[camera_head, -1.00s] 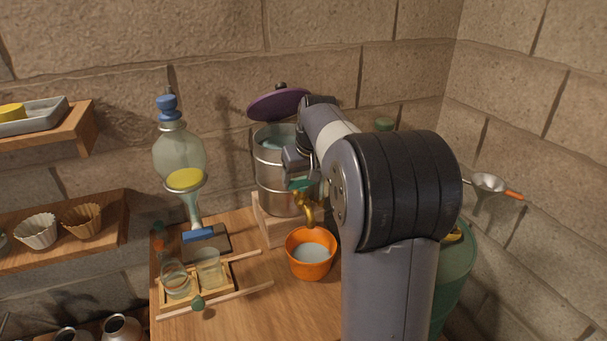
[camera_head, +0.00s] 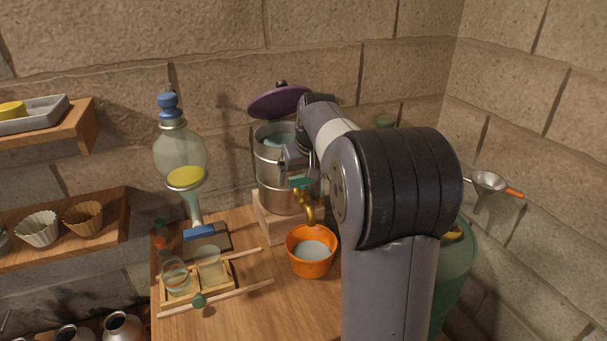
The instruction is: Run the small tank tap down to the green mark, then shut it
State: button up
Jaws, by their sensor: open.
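The small metal tank (camera_head: 268,170) stands on a wooden block (camera_head: 270,222) at the back of the table, its purple lid (camera_head: 279,102) tilted up behind it. A brass tap (camera_head: 306,208) comes out low on its front. An orange bucket (camera_head: 311,262) with pale liquid in it stands below the tap. My gripper (camera_head: 296,172) is open in front of the tank, just above the tap, and looks empty. A teal-green piece (camera_head: 300,183) shows by the fingers; I cannot tell if it is the tap handle or the mark. My arm hides the tank's right side.
A glass vessel with yellow liquid (camera_head: 186,178) stands left of the tank. A wooden rack (camera_head: 229,287) with glass jars is at the table's front left. A green barrel (camera_head: 455,265) is at right, below a wall-hung funnel (camera_head: 488,182).

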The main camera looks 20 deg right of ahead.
jog(key=shift+r, duration=0.1)
jog(key=v, duration=1)
jog(key=shift+r, duration=0.3)
jog(key=shift+s, duration=0.1)
dwell(0.7)
